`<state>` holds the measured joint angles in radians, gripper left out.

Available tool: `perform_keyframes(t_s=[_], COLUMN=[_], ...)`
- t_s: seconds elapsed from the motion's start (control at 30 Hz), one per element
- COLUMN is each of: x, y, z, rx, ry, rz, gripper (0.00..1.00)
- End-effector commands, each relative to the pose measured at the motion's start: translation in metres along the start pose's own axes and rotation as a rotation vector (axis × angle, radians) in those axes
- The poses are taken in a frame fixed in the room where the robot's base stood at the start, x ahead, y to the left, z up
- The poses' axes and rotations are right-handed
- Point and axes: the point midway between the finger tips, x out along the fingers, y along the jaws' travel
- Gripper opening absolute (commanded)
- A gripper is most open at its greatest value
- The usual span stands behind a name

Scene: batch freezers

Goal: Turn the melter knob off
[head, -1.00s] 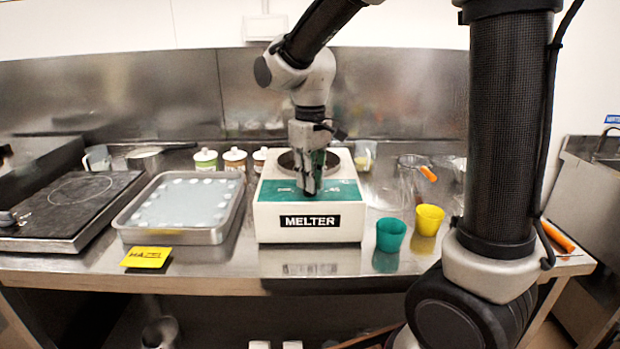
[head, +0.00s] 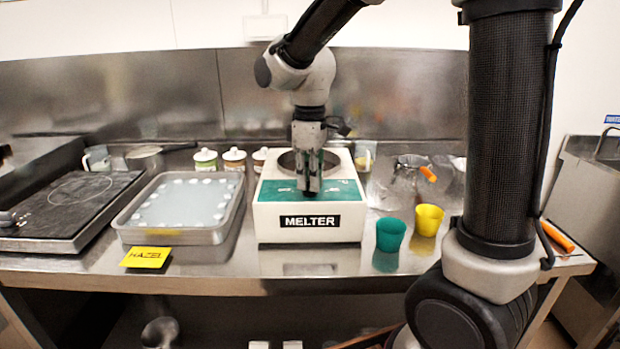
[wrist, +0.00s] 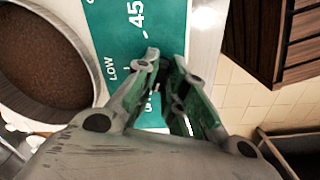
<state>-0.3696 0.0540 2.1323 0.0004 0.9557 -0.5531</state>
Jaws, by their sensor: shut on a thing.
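The melter (head: 265,212) is a white box with a green top panel and a black "MELTER" label, standing at the middle of the steel counter. My gripper (head: 309,188) points straight down onto the green panel, in front of the round well. In the wrist view my gripper (wrist: 168,100) is over the panel (wrist: 115,35), near the printed "LOW" and "45", with its fingers close together. The knob is hidden between and under the fingers, so its setting cannot be read. The well (wrist: 40,65) holds something brown.
A steel tray (head: 180,236) with white pieces and a hot plate (head: 70,200) stand left. A yellow card (head: 146,257) lies in front. A green cup (head: 390,234) and a yellow cup (head: 429,219) stand right of the melter. Several jars (head: 234,160) stand behind.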

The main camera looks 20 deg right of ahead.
Motion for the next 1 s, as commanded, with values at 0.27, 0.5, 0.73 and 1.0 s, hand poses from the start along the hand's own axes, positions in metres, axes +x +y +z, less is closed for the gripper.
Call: perform_keyframes(t_s=[0.27,0.5,0.73,1.0], x=[-0.001,-0.001,-0.004,-0.052], y=[0.001,0.001,0.0,0.001], z=[-0.001,0.0,-0.001,-0.001], rx=[-0.002,-0.001,0.0,0.0], ry=[0.003,0.001,0.002,0.005], rz=[0.003,0.002,0.002,0.004], gripper=[0.14,0.34,0.34,0.34])
